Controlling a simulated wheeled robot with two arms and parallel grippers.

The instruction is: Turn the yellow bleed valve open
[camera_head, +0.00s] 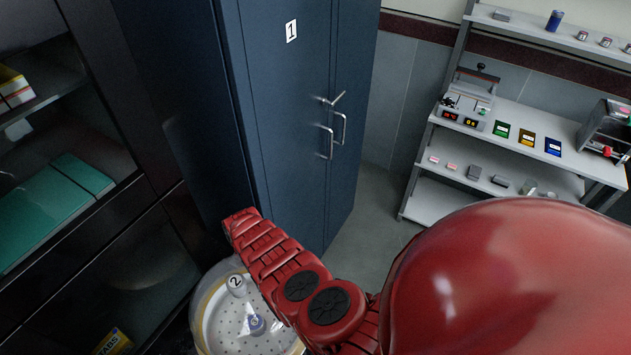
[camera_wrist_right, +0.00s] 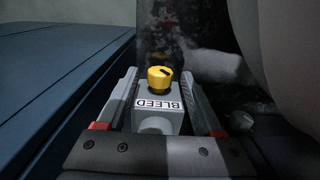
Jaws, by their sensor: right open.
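The yellow bleed valve (camera_wrist_right: 160,78) is a round knob with a dark line on its top. It sits on a grey block (camera_wrist_right: 170,121) with a label that reads BLEED, upside down in the right wrist view. My right gripper (camera_wrist_right: 162,82) is open, with one finger on each side of the block and the knob between the fingertips. A gap shows beside the knob on both sides. In the head view my red arm crosses the lower middle, and the valve and the gripper are hidden there. My left gripper is not in view.
A blue cabinet (camera_head: 285,120) marked 1 stands in the middle of the head view. Shelves (camera_head: 510,130) with small items are at the right. A dark shelf unit (camera_head: 125,150) is at the left.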

